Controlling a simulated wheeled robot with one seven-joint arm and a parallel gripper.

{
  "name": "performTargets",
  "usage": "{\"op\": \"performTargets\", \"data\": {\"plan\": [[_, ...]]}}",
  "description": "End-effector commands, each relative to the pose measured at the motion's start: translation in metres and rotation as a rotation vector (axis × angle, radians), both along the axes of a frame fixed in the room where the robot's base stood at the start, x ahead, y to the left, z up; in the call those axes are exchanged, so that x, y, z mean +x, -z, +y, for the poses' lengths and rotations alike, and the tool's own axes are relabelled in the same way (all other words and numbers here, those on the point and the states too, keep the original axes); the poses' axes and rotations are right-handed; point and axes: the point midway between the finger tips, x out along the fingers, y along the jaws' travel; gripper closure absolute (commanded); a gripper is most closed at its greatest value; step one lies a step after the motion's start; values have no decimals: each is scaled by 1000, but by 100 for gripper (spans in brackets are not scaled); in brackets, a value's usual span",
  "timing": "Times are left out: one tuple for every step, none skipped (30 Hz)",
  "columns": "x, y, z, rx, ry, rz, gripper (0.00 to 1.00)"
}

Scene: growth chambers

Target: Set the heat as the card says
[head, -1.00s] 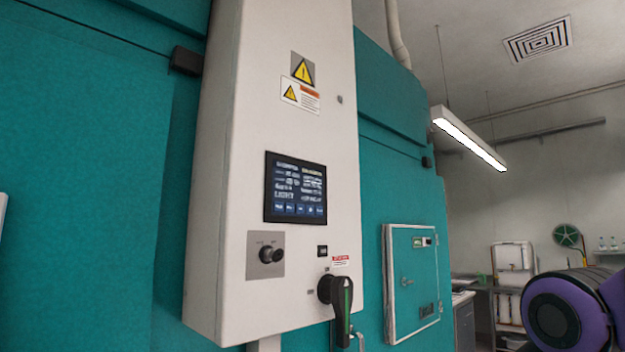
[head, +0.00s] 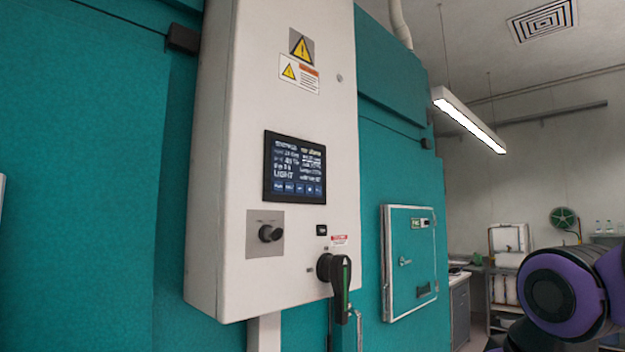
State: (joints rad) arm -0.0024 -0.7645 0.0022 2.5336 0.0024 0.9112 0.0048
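A white control cabinet (head: 290,110) is mounted on the teal chamber wall. Its dark touch screen (head: 295,167) is lit with white text and a row of blue buttons; the word LIGHT can be made out, but the rest is too small to read. Below the screen is a black knob (head: 269,233) on a grey plate. I cannot make out a card with settings. My gripper is not in view; only part of my purple arm shows at the lower right.
A small teal hatch (head: 410,262) with a white frame is to the right of the cabinet. Beyond it are a counter (head: 461,300) and a shelf rack (head: 508,275). A grey post (head: 264,332) runs down beneath the cabinet.

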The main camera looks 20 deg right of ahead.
Motion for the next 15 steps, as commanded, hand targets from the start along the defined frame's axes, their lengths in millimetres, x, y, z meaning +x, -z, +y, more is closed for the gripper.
{"op": "performTargets", "data": {"plan": [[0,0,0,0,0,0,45],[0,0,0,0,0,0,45],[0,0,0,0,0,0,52],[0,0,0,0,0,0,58],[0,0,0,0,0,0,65],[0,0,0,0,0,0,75],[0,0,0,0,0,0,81],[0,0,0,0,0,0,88],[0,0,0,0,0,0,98],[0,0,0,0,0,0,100],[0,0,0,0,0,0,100],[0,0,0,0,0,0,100],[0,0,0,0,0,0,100],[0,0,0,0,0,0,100],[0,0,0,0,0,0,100]]}}
